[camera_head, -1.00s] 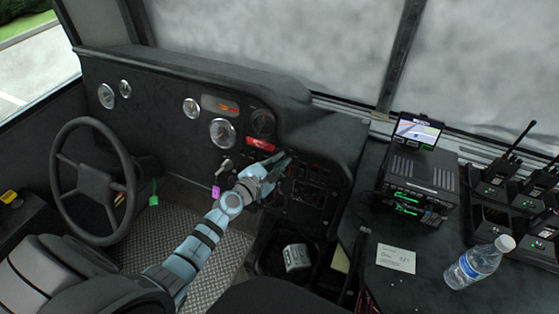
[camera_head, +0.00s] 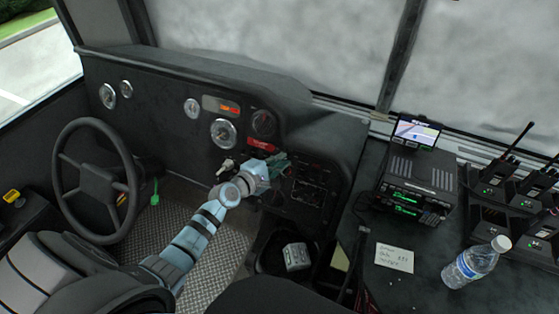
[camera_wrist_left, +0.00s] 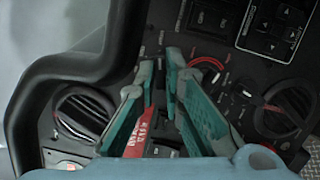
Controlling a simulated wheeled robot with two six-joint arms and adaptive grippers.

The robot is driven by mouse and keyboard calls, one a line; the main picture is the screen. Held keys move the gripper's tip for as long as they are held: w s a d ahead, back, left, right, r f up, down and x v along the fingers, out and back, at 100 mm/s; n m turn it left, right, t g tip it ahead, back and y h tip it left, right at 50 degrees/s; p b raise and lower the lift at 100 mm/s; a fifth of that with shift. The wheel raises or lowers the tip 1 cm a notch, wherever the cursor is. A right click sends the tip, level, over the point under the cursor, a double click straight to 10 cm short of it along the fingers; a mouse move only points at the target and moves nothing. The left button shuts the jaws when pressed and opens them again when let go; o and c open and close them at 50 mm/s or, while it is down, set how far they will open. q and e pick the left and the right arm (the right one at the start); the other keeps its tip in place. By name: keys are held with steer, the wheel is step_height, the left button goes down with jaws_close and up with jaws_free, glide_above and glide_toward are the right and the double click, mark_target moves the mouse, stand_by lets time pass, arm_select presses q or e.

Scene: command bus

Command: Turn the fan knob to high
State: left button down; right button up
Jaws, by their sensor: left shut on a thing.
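My left gripper (camera_head: 278,164) reaches the dark dash panel (camera_head: 318,170) right of the steering wheel. In the left wrist view its two teal fingers (camera_wrist_left: 160,70) point at the panel, with the tips close together at its surface. They are shut on a small dark control, which appears to be the fan knob; the fingers hide most of it, and its setting cannot be read. A red-arc dial (camera_wrist_left: 207,65) and a dark knob (camera_wrist_left: 240,92) are just right of the fingers. My right gripper is in neither view.
Round air vents (camera_wrist_left: 85,112) flank the fingers, and a red label (camera_wrist_left: 145,125) lies by the left finger. A key (camera_head: 226,166) sits left of the gripper. The steering wheel (camera_head: 95,182) is farther left. A radio (camera_head: 418,185) and bottle (camera_head: 477,262) stand right.

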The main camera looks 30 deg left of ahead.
arm_select(q)
steer(key=shift+f, duration=0.1)
steer(key=c, duration=1.7)
jaws_free()
steer(key=shift+w, duration=0.1)
steer(key=v, duration=1.2)
steer(key=shift+a, duration=0.1)
